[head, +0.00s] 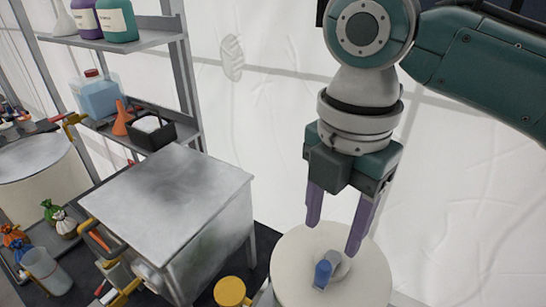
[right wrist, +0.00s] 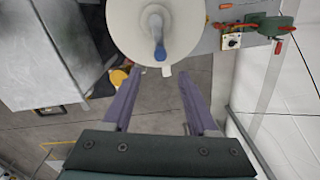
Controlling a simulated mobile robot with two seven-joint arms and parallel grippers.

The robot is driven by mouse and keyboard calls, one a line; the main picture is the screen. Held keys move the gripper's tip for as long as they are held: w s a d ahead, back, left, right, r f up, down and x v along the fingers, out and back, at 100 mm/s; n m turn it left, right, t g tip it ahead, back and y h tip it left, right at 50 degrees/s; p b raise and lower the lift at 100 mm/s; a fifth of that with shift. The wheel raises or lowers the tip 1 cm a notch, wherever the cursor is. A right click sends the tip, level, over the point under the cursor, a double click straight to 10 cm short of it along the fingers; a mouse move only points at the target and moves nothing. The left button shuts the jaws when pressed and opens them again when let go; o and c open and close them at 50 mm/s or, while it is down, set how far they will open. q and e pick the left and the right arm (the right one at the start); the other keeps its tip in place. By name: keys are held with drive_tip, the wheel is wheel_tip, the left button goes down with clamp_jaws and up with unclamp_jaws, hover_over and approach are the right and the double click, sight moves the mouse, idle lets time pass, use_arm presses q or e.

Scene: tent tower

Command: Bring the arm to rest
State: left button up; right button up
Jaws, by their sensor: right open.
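My right gripper (head: 335,225) comes down from the top right in the head view. Its two purple fingers are apart, with nothing between them. The fingers also show in the right wrist view (right wrist: 164,88). They are close to a round white drum (head: 295,275), which also shows in the right wrist view (right wrist: 125,35). The blue piece also shows at the drum in the right wrist view (right wrist: 160,50). I cannot tell if a finger touches the drum. My left gripper is not in view.
A grey metal cabinet (head: 165,195) stands left of the drum. A shelf rack (head: 150,40) behind it holds bottles, a blue jug (head: 98,97) and a black bin (head: 150,132). A yellow cylinder (head: 230,291) stands by the drum. Small sacks (head: 64,225) lie at the left.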

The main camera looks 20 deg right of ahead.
idle(0.3)
drive_tip(key=shift+s+a+f, duration=0.15)
drive_tip(key=shift+s+a, duration=0.05)
drive_tip(key=shift+s, duration=0.05)
drive_tip(key=s+a+f+m+t+y, duration=0.2)
drive_tip(key=s+a+m, duration=0.3)
drive_tip(key=s+m, duration=0.25)
drive_tip(key=s+d+r+m+t+h+p, duration=0.1)
drive_tip(key=s+d+r+m, duration=0.1)
drive_tip(key=s+d+m, duration=0.5)
drive_tip(key=d+m, duration=0.1)
drive_tip(key=m, duration=0.5)
drive_tip(key=shift+s+r+m+t+h, duration=0.25)
drive_tip(key=shift+s+m+t+h, duration=0.05)
drive_tip(key=shift+m+h, duration=0.1)
drive_tip(key=shift+s, duration=0.1)
